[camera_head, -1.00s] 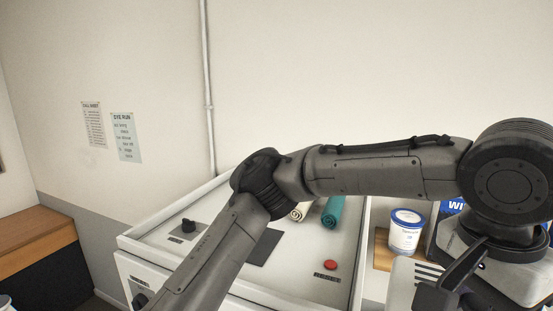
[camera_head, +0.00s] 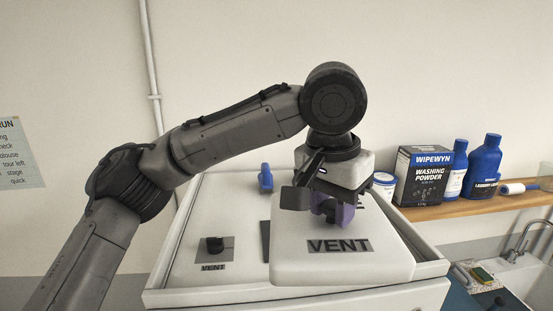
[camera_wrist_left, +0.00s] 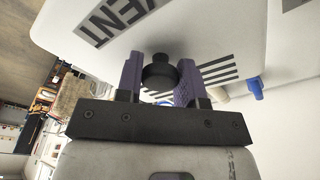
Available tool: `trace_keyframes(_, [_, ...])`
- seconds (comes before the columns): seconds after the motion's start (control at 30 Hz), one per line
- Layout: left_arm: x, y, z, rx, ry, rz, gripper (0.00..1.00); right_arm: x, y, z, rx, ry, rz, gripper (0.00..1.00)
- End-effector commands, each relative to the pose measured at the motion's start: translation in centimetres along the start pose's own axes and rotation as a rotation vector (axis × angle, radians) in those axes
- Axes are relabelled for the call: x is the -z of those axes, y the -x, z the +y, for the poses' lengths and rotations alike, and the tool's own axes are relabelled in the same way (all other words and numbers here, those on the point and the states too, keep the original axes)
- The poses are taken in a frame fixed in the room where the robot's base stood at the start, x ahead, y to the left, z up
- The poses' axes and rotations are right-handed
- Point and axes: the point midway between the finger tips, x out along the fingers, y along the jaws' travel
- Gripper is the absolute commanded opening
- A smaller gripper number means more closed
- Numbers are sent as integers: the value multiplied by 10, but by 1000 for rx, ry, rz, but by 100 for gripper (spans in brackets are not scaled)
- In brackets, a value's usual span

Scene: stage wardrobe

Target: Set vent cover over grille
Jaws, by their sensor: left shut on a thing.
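My left gripper (camera_head: 328,212) is shut on the dark knob (camera_wrist_left: 158,72) of the white vent cover (camera_head: 310,268). Its purple fingers stand on either side of the knob in the left wrist view (camera_wrist_left: 160,80). The cover has a VENT label and dark slots beside the knob. In the head view it is over the right part of the white machine top (camera_head: 240,195), overlapping its front edge, and appears raised above it. My right gripper is not in view.
A blue item (camera_head: 265,178) is at the back. A shelf at right holds a washing powder box (camera_head: 422,176), a tin (camera_head: 384,184) and blue bottles (camera_head: 486,165).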

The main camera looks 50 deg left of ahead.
Motion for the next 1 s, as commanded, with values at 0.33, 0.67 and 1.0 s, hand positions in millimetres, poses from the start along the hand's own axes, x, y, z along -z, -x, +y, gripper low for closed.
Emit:
trace_keyframes(0.33, [73, 2, -108, 6, 78, -2, 5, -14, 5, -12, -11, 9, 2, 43])
trace_keyframes(0.67, [94, -13, -154, 14, 109, 1, 5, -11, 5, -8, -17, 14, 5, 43])
trace_keyframes(1.0, [90, -40, -156, 15, 112, 1, 5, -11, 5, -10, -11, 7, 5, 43])
